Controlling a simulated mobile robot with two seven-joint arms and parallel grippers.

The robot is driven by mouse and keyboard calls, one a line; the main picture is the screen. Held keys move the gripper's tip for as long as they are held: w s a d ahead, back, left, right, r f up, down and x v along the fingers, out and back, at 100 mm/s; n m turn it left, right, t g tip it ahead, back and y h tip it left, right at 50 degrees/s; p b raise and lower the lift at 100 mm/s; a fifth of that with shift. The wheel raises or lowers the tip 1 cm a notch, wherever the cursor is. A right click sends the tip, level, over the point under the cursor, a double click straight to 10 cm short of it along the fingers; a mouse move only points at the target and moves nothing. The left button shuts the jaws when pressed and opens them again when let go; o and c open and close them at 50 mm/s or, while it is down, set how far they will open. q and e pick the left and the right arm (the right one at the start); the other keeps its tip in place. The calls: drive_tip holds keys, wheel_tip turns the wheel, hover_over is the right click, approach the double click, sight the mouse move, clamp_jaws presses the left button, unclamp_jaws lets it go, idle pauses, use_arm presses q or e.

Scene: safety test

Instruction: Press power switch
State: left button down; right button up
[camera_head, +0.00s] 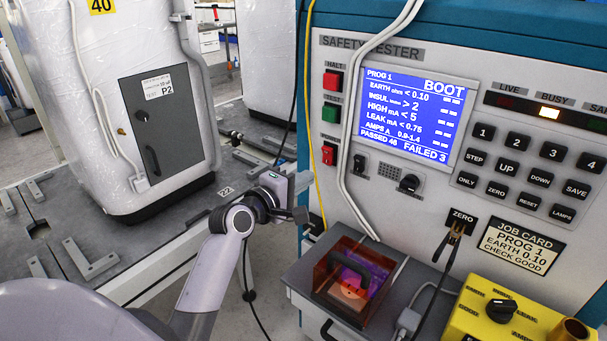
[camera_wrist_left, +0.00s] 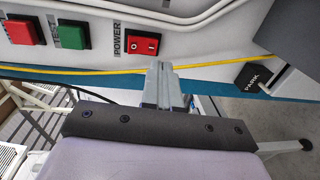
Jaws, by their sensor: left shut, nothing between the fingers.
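The power switch (camera_head: 329,153) is a small red rocker low on the left side of the safety tester's front panel (camera_head: 440,215). In the left wrist view the red switch (camera_wrist_left: 144,44) sits beside a POWER label. My left gripper (camera_head: 302,182) is shut and empty, in front of the panel's left edge, below and left of the switch. In the left wrist view its closed fingertips (camera_wrist_left: 159,68) point toward the panel just below the switch, with a visible gap. My right gripper is out of view.
Above the switch are a green TEST button (camera_head: 331,112) and a red HALT button (camera_head: 333,81). A yellow cable (camera_head: 311,120) hangs along the panel's left edge. An orange clear-lidded box (camera_head: 357,277) and a yellow box (camera_head: 510,315) stand below. A white appliance (camera_head: 120,60) stands left.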

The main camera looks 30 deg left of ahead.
use_arm(q)
drive_tip(key=s+f, duration=0.1)
drive_tip(key=s, duration=0.7)
drive_tip(key=shift+s+a+f+b, duration=0.2)
drive_tip(key=shift+a+f+b, duration=0.05)
drive_tip(key=shift+a+b, duration=0.05)
drive_tip(key=s+d+f+m+g+h, duration=0.1)
drive_tip(key=s+d+f+m+g, duration=0.65)
drive_tip(key=f+m, duration=0.3)
drive_tip(key=s+d+f+m+g+y, duration=0.1)
drive_tip(key=s+f+m+g, duration=0.15)
drive_tip(key=s, duration=0.35)
drive_tip(key=s+d+f+m+g, duration=0.1)
drive_tip(key=s+m+g, duration=0.15)
drive_tip(key=s, duration=0.25)
drive_tip(key=s+d+f+m+g+y, duration=0.1)
drive_tip(key=s+d+f+m, duration=0.1)
drive_tip(key=s+m, duration=0.3)
drive_tip(key=w+d+f+n+t+h+p, duration=0.1)
drive_tip(key=w+d+f+t+p, duration=0.1)
drive_tip(key=w+f+t+p, duration=0.2)
drive_tip(key=shift+w+d+t+h+p, duration=0.25)
drive_tip(key=shift+w+t+h+p, duration=0.15)
drive_tip(key=shift+w+t+p, duration=0.7)
drive_tip(key=shift+t, duration=0.45)
